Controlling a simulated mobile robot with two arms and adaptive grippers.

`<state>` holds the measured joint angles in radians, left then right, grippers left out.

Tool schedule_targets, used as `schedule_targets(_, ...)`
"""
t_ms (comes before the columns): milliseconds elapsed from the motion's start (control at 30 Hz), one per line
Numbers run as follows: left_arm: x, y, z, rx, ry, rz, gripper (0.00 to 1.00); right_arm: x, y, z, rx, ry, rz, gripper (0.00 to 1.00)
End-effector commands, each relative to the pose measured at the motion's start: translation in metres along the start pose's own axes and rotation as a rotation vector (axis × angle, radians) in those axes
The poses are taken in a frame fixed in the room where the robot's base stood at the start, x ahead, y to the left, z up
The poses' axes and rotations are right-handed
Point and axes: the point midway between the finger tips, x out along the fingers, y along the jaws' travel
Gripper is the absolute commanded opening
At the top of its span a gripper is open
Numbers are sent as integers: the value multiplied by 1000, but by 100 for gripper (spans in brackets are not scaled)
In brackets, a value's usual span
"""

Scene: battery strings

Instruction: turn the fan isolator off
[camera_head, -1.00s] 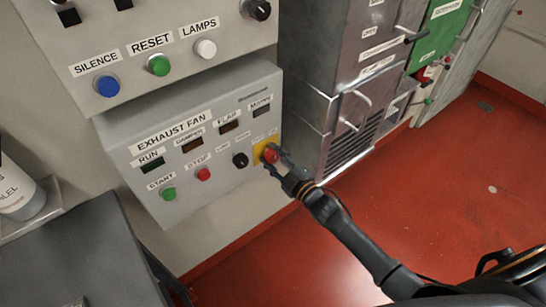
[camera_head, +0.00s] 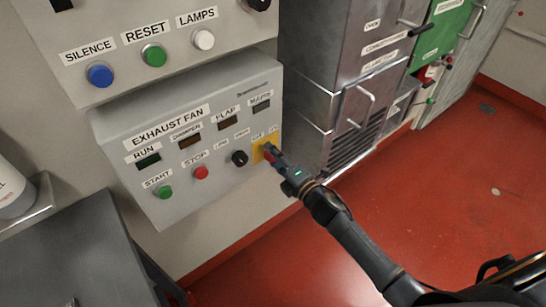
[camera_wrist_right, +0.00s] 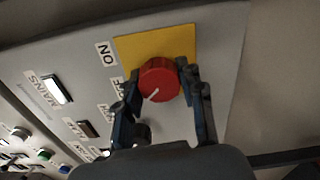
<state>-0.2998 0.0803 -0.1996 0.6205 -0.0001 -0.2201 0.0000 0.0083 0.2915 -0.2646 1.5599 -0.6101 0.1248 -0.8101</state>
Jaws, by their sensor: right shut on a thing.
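The fan isolator is a red rotary knob (camera_wrist_right: 158,82) on a yellow plate (camera_wrist_right: 125,47), at the right end of the exhaust fan panel (camera_head: 218,178). In the right wrist view a white mark on the knob points down and left, toward the partly covered OFF label; the ON label (camera_wrist_right: 106,54) is above it. My right gripper (camera_head: 268,153) is at the knob, and in the right wrist view its fingers (camera_wrist_right: 160,90) are on both sides of it, shut on it. My left gripper is not in view.
The panel also has a green start button (camera_head: 165,192), a red stop button (camera_head: 201,172) and a black selector (camera_head: 239,158). An upper panel (camera_head: 225,65) overhangs it. Metal cabinets (camera_head: 350,110) stand to the right. The red floor (camera_head: 430,200) is clear there.

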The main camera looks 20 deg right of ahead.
Motion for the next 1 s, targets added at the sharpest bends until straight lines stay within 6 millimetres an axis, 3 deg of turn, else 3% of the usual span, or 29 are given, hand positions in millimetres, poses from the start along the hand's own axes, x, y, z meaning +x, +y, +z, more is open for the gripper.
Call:
schedule_targets(733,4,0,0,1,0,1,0,0,-1,-1,-84,1,-2,7)
schedule_targets(767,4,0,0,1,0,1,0,0,-1,-1,-84,1,-2,44)
schedule_targets(800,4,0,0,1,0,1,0,0,-1,-1,-84,1,-2,53)
schedule_targets(867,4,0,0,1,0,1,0,0,-1,0,-83,1,-2,62)
schedule_targets(1000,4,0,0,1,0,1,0,0,-1,0,-83,1,-1,62)
